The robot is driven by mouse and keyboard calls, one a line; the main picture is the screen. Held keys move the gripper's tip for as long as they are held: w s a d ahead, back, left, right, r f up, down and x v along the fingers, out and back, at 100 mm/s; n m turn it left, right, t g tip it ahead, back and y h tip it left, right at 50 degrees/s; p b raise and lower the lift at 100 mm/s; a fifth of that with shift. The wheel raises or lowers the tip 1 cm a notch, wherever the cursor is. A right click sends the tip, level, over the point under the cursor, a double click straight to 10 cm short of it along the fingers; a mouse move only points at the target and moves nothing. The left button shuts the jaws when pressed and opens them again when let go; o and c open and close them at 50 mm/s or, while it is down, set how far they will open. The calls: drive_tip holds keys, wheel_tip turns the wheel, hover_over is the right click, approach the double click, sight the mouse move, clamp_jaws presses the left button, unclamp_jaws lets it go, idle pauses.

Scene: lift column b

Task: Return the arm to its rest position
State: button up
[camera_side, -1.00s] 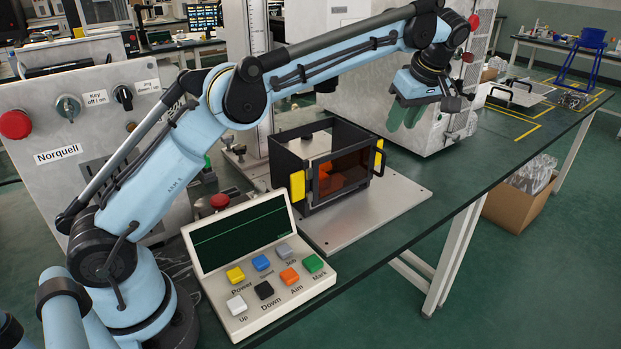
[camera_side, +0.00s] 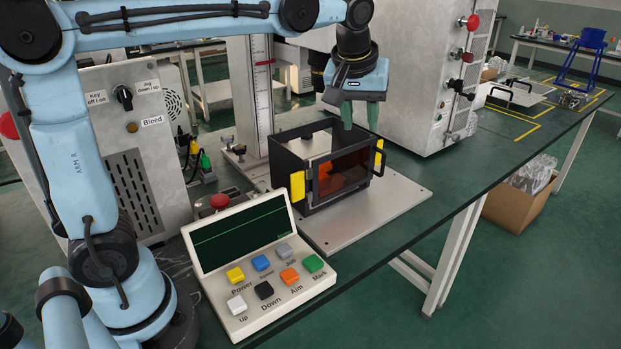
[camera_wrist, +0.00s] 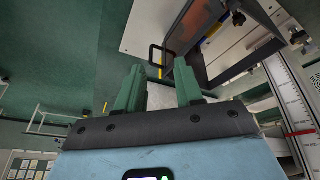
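My gripper (camera_side: 361,115) hangs with its green fingers pointing down, above the back right part of the black-framed box (camera_side: 340,172) in the side view. In the wrist view my gripper (camera_wrist: 158,88) shows its two green fingers apart, with nothing between them. My arm reaches across the top of the side view, its forearm nearly level. No rest position is marked in the frames.
The box with yellow side pieces stands on a metal plate (camera_side: 405,199). A control panel (camera_side: 262,270) with coloured buttons is at the front. A grey cabinet (camera_side: 130,150) is at left, a vertical scale column (camera_side: 262,95) behind.

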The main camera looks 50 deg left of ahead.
drive_tip(key=s+f+m+t+h, duration=0.1)
drive_tip(key=s+f+m+t, duration=0.2)
drive_tip(key=s+f+m, duration=0.4)
drive_tip(key=s+f, duration=0.3)
drive_tip(key=s, duration=0.4)
drive_tip(key=shift+s+d+h, duration=0.25)
drive_tip(key=shift+h, duration=0.15)
drive_tip(key=shift+o, duration=0.5)
